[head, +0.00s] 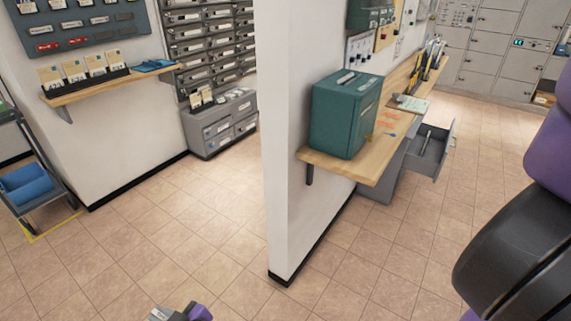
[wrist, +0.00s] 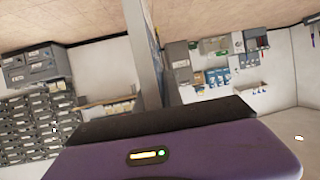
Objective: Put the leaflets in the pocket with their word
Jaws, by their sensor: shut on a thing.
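Several cream and dark leaflets (head: 75,71) stand in a row in a black rack (head: 85,81) on the wooden shelf of the left wall. Their words are too small to read. It is unclear which parts there are pockets. My gripper (head: 180,314) shows only in part at the bottom edge of the head view, well in front of that shelf. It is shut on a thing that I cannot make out. In the wrist view my own purple and black housing fills the bottom, and the fingertips and held thing are hidden.
A white partition wall (head: 272,130) divides the room. A teal box (head: 345,115) stands on the right wooden counter (head: 375,165), beside an open grey drawer (head: 430,150). A cart with blue bins (head: 27,183) is at far left. Tiled floor (head: 180,230) is clear before the left shelf.

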